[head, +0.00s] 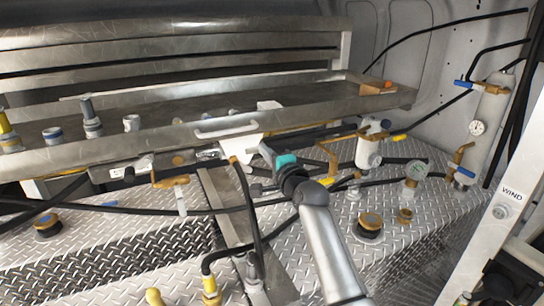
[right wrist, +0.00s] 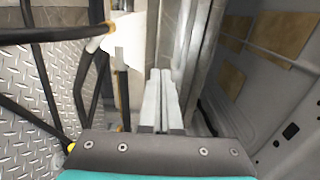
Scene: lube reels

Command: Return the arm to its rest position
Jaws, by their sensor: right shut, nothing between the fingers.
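My right arm (head: 328,245) reaches in from the bottom of the head view, up and to the left. Its right gripper (head: 264,150) lies just below the front rail of the metal shelf, near a white bracket (head: 240,152). In the right wrist view the two pale fingers of the right gripper (right wrist: 160,75) lie side by side, shut, with nothing between them. I cannot tell whether the fingertips touch the rail. My left gripper is not in view.
A metal shelf (head: 330,109) with a handle and several fittings stands behind. A white post labelled WIND (head: 508,200) stands at the right.

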